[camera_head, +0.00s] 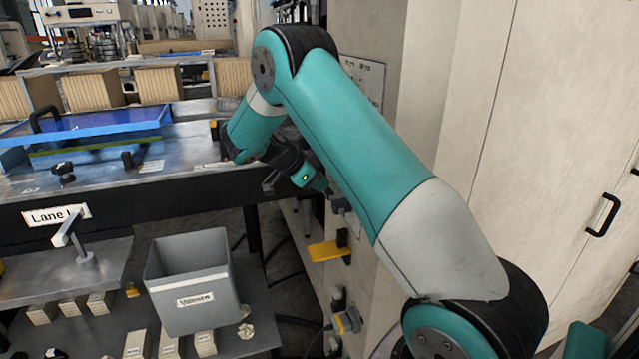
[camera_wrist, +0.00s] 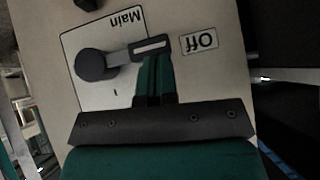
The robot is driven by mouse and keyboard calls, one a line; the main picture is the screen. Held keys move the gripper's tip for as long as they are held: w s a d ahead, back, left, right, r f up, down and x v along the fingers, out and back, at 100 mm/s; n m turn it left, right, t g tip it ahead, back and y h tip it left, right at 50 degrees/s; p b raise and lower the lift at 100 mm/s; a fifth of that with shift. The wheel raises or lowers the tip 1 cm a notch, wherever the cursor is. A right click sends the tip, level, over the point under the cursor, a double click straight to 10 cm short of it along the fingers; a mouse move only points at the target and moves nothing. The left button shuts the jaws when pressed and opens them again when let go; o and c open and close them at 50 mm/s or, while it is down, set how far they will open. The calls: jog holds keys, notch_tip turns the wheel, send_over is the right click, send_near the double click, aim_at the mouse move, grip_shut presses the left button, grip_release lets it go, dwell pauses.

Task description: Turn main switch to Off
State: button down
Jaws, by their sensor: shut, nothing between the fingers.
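The main switch (camera_wrist: 92,65) shows in the wrist view as a dark round hub on a white plate marked "Main", upside down in the picture. The handle's end points towards the "Off" label (camera_wrist: 199,41). My gripper (camera_wrist: 154,64) is shut and empty, its green fingers side by side. Their tips are at the handle's lower edge; I cannot tell whether they touch. In the head view my gripper (camera_head: 318,183) is at the cabinet side, and the switch is not clearly visible.
A grey bin (camera_head: 190,285) stands on the lower shelf at left. The metal bench (camera_head: 190,160) with a blue-framed panel (camera_head: 85,127) is left of my arm. A tall pale cabinet (camera_head: 540,130) stands at right.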

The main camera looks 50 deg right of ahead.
jog(key=d+r+p+v, duration=0.2)
jog(key=v, duration=1)
jog(key=shift+a+r, duration=0.2)
jog(key=shift+r, duration=0.1)
jog(key=shift+w, duration=0.1)
jog(key=s+a+r+n+t+y, duration=0.2)
jog(key=s+a+n+t+y, duration=0.15)
jog(key=a+n, duration=0.55)
jog(key=s+a+r+n+t+y, duration=0.1)
jog(key=s+a+n+t+y, duration=0.15)
jog(key=s+a+n, duration=0.5)
jog(key=s+a+n+g+y, duration=0.2)
jog(key=s+a+n+y, duration=0.4)
jog(key=s+a+n, duration=0.8)
jog(key=s+a, duration=0.1)
jog(key=s, duration=0.4)
jog(key=shift+a+g+y, duration=0.25)
jog(key=shift+g+y, duration=0.05)
jog(key=shift+g, duration=0.1)
jog(key=shift+n, duration=0.25)
